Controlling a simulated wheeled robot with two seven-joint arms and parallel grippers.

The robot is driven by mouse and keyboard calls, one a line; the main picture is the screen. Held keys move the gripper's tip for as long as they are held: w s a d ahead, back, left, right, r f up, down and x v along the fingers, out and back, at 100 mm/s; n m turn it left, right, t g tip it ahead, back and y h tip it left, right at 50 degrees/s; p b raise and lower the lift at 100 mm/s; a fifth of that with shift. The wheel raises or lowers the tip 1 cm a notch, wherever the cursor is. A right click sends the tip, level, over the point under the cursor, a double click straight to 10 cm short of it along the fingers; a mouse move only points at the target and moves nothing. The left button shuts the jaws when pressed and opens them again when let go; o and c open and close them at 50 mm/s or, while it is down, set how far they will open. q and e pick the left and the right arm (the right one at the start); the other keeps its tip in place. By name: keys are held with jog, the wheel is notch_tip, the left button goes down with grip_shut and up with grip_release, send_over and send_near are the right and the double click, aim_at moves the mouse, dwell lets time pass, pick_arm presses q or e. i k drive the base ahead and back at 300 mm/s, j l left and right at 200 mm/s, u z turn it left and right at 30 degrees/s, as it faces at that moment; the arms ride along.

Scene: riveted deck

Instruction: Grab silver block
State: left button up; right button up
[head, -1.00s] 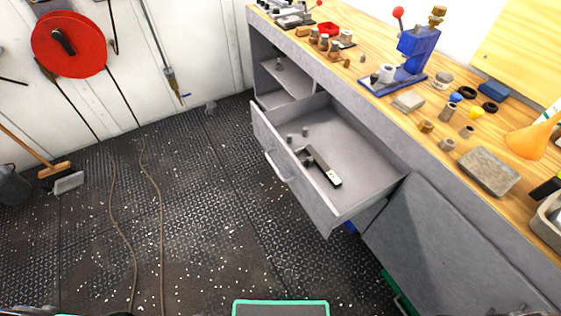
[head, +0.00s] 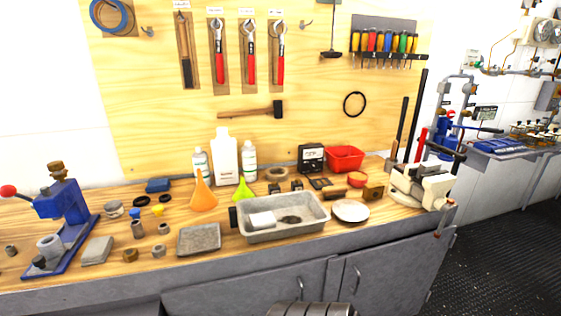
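A flat grey metal block (head: 97,250) lies on the wooden bench top at the left, beside the blue press. A larger grey slab or shallow plate (head: 199,239) lies near the bench's front edge, left of the metal tray. A pale, whitish block (head: 262,220) lies inside the grey metal tray (head: 285,235). I cannot tell which of these is the silver block. Neither of my grippers shows in the head view. A rounded grey part at the bottom edge is probably part of my arm.
The blue press (head: 66,215) stands at the left of the bench. Bottles (head: 226,158), an orange funnel (head: 203,194) and a red bin (head: 345,158) stand behind the tray. A vise (head: 424,186) is at the right end. Small parts lie between press and slab.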

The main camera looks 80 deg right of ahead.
aim_at(431, 166)
jog(key=j+z, duration=0.1)
jog(key=z, duration=3.4)
jog(key=l, duration=0.1)
